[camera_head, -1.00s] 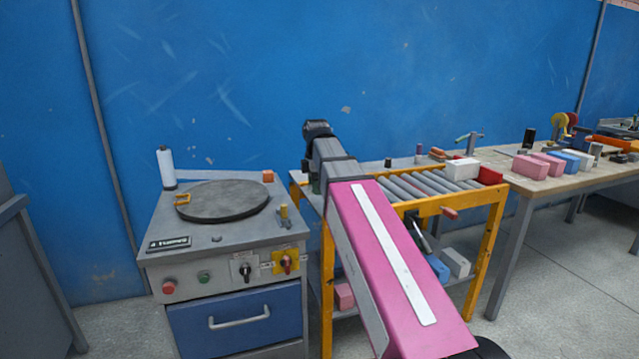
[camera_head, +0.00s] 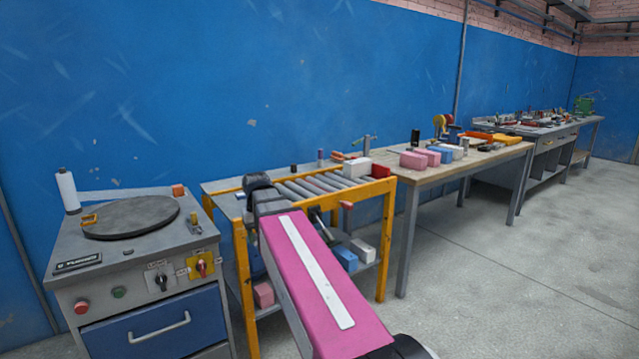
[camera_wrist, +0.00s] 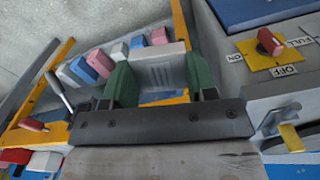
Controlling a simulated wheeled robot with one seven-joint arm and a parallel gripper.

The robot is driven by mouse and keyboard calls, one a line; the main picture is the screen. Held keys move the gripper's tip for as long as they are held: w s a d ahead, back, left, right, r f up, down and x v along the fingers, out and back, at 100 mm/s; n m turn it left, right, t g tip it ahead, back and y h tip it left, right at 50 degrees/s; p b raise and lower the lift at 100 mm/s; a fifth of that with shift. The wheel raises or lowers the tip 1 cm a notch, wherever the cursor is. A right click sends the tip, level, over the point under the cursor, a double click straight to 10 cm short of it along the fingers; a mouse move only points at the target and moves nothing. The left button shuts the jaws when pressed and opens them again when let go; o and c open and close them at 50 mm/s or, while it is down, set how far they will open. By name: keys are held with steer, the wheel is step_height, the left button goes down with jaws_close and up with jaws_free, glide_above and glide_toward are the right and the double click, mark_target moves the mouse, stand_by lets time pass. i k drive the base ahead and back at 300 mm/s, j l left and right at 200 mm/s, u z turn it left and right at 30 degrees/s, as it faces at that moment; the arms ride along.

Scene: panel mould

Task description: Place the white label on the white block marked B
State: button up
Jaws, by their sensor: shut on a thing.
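In the head view the gripper is hidden behind my pink arm.
The machine with a round plate (camera_head: 131,217) stands left of the yellow-framed roller cart (camera_head: 383,225). The wooden table (camera_head: 470,166) holds pink and blue blocks. Open floor (camera_head: 500,270) lies at the right. The wrist view shows coloured blocks (camera_wrist: 101,61) beyond the fingers.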

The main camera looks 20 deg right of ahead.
mark_target(358, 161)
steer(key=i+l, duration=0.1)
steer(key=l, duration=0.3)
steer(key=i+l+z, duration=0.15)
steer(key=l, duration=0.25)
steer(key=i+l, duration=0.15)
steer(key=l, duration=0.25)
steer(key=i+l+z, duration=0.1)
steer(key=l, duration=0.3)
